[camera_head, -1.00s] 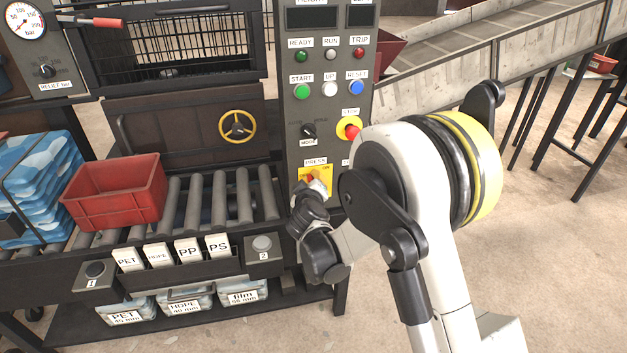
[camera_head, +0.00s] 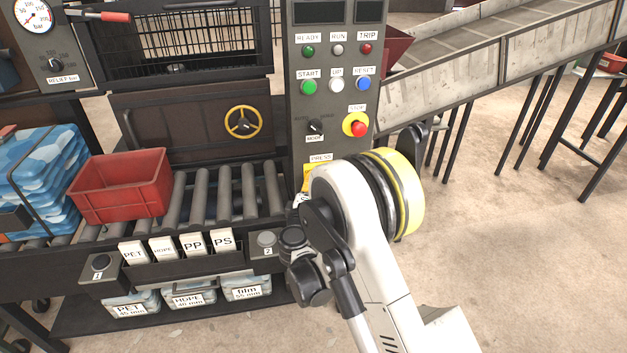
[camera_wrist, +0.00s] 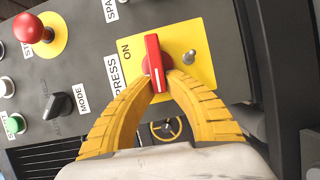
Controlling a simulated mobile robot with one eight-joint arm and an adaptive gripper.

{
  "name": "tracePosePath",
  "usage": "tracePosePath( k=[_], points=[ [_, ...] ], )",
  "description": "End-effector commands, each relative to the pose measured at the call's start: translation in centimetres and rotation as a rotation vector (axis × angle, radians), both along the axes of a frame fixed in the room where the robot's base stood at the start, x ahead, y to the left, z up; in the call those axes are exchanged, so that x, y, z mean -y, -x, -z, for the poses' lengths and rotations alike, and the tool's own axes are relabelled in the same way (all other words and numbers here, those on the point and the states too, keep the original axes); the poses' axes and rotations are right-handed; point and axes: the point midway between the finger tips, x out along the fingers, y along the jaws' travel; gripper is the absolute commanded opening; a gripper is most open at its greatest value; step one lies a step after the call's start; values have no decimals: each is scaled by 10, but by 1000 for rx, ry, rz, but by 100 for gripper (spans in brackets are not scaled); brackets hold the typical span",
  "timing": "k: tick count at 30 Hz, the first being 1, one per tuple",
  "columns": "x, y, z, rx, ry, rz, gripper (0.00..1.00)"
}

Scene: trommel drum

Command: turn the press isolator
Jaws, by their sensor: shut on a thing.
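The press isolator is a red bar handle (camera_wrist: 154,62) on a yellow plate (camera_wrist: 193,35), seen in the wrist view beside the labels PRESS and ON. My gripper (camera_wrist: 158,82) has its two yellow fingers closed on the near end of the red handle, one on each side.
The red STOP button (camera_head: 358,128) and black MODE knob (camera_head: 315,127) sit above the plate on the control panel. A red crate (camera_head: 122,188) stands on the rollers to the left. Open floor lies to the right.

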Motion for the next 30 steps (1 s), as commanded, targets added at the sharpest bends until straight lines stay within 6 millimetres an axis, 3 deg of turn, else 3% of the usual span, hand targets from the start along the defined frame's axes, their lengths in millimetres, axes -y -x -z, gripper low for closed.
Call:
tracePosePath(
  k=[21, 22, 24, 30],
  points=[
    [1, 0, 2, 22, 75, 2, 0],
    [1, 0, 2, 22, 75, 2, 17],
    [1, 0, 2, 21, 75, 2, 37],
    [1, 0, 2, 21, 74, 1, 37]
  ],
)
